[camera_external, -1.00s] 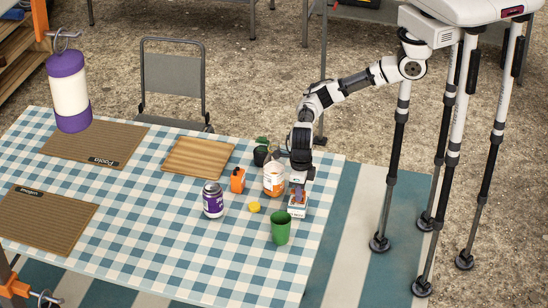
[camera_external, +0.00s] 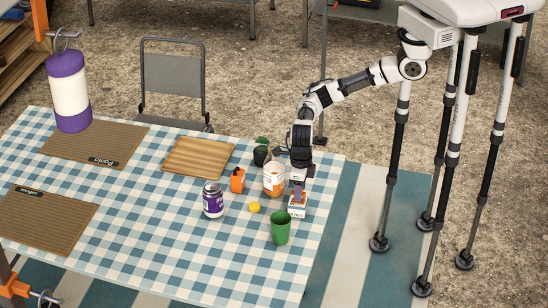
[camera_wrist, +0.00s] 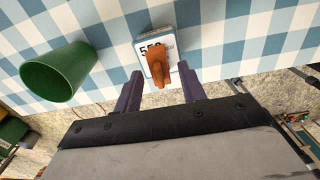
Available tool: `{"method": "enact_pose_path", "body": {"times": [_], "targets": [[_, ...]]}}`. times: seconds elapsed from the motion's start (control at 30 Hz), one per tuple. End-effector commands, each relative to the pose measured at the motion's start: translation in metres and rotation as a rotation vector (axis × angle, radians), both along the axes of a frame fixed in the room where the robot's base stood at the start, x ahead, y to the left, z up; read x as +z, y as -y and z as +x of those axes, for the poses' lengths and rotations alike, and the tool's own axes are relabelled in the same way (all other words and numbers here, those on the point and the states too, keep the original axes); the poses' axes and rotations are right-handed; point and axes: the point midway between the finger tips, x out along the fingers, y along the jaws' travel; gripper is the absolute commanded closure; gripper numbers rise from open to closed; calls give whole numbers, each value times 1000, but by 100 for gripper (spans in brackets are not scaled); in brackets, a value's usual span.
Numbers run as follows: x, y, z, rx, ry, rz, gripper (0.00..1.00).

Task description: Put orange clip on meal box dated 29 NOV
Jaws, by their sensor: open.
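An orange clip (camera_wrist: 160,70) shows in the wrist view, over the near part of a small white-and-blue box (camera_wrist: 148,42) with partly covered dark print. I cannot tell whether the clip touches the box. My gripper (camera_wrist: 159,76) is open, with one purple finger on each side of the clip and visible gaps. In the external view, my gripper (camera_external: 298,189) points down just above the same box (camera_external: 297,211), near the table's right edge. No date reading 29 NOV is legible, and I cannot identify a meal box by date.
A green cup (camera_external: 281,229) stands close in front of the box. An orange-labelled jar (camera_external: 273,182), a yellow disc (camera_external: 254,207), an orange container (camera_external: 237,181) and a purple-labelled jar (camera_external: 213,202) stand to the left. A wooden board (camera_external: 198,158) lies farther back.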

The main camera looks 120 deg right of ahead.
Motion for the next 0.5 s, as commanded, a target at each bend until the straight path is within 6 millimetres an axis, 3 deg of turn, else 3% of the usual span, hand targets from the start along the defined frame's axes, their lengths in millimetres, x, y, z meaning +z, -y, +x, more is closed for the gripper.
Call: {"method": "enact_pose_path", "body": {"times": [0.33, 0.5], "targets": [[74, 0, 1, 1, 6, -1, 59], [98, 0, 0, 1, 3, -1, 59]]}}
